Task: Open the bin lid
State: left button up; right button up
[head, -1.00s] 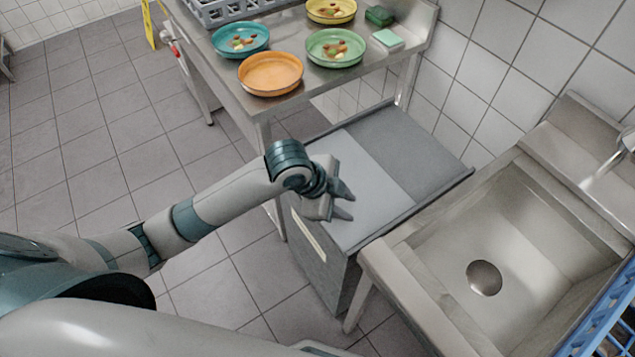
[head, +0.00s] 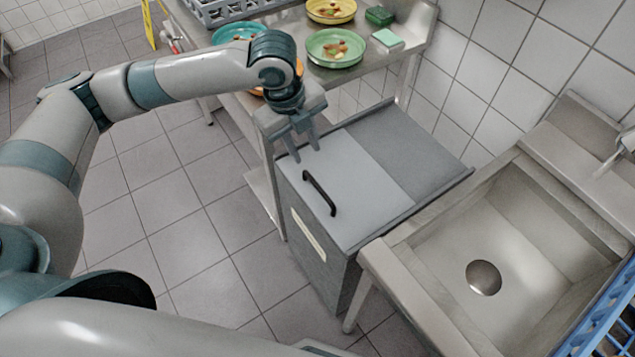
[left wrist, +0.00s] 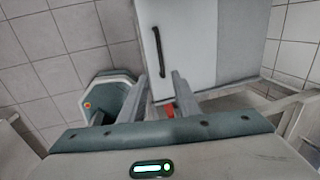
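The grey bin (head: 320,255) stands between the steel table and the sink. Its flat lid is down, with a light grey panel (head: 365,195) in front and a darker grey part behind. A black bar handle (head: 319,193) lies on the light panel near its left edge. My left gripper (head: 306,146) is above the lid's far left edge, pointing down, apart from the handle and empty. Its two fingers are spread. In the left wrist view the handle (left wrist: 158,52) shows beyond the fingertips (left wrist: 158,82) on the lid panel (left wrist: 190,40). My right gripper is not in view.
A steel table (head: 385,68) with plates of food scraps, such as a green plate (head: 335,48), stands behind the bin. A steel sink (head: 530,235) is close on the right, with a blue rack (head: 600,325) at its front. The tiled floor at left is free.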

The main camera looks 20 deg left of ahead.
pick_arm(q)
jog(key=shift+f, duration=0.1)
jog(key=p, duration=0.4)
send_near(319, 188)
jog(key=f, duration=0.5)
jog(key=w+d+f, duration=0.1)
jog(key=f, duration=0.1)
jog(key=shift+w+f, duration=0.1)
jog(key=shift+f, duration=0.15)
grip_shut()
